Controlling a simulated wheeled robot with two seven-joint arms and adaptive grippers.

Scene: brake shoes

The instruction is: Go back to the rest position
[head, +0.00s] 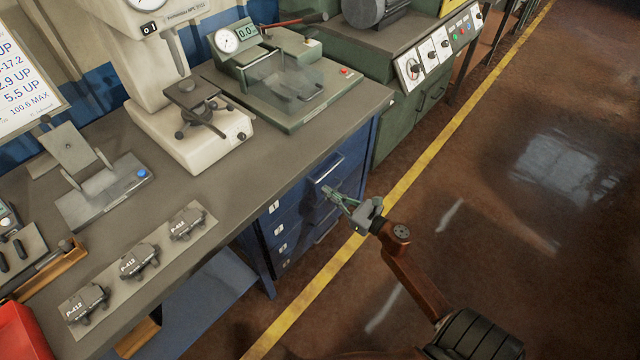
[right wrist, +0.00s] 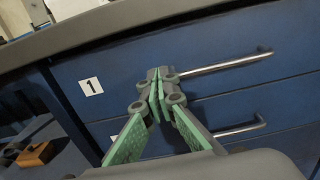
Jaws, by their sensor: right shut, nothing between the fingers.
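My right gripper (head: 332,193) is in front of the blue drawer cabinet (head: 298,209), beside the top drawer's handle in the head view. In the right wrist view its green-padded fingers (right wrist: 157,82) meet at the tips, shut with nothing between them. The top drawer, labelled 1, looks closed, and its metal handle (right wrist: 225,63) lies just to the right of the fingertips. I cannot tell whether the fingers touch the handle. My left gripper is not in view.
Several brake shoe parts (head: 141,261) marked P-412 lie on a strip on the workbench (head: 235,190). A white tester (head: 190,135) and a gauge fixture (head: 290,90) stand behind. A red bin (head: 22,335) is at lower left. The floor right of the yellow line (head: 430,150) is clear.

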